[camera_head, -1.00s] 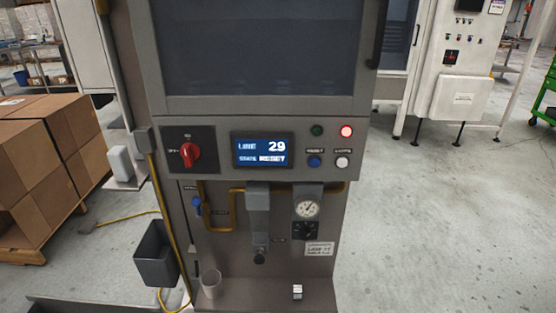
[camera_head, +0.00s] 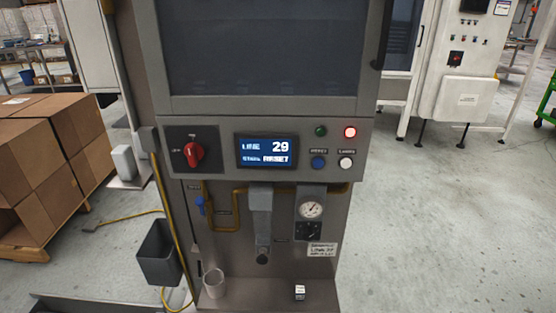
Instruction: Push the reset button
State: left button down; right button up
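The blue reset button (camera_head: 318,162) is on the grey control panel (camera_head: 220,133) of the machine, right of the display. A white button (camera_head: 346,163) is just to its right. A green lamp (camera_head: 320,131) and a lit red lamp (camera_head: 350,132) sit above the two buttons. The display (camera_head: 266,151) shows a line number 29 and a state line that seems to read RESET. A red rotary switch (camera_head: 193,152) is at the panel's left. Neither of my grippers is in view, and nothing touches the button.
Below the panel are a pressure gauge (camera_head: 312,208), yellow pipes and a shelf with a pale cup (camera_head: 214,284). A dark bin (camera_head: 158,253) hangs at the left. Stacked cardboard boxes (camera_head: 45,165) stand at far left. The floor (camera_head: 440,240) at right is clear.

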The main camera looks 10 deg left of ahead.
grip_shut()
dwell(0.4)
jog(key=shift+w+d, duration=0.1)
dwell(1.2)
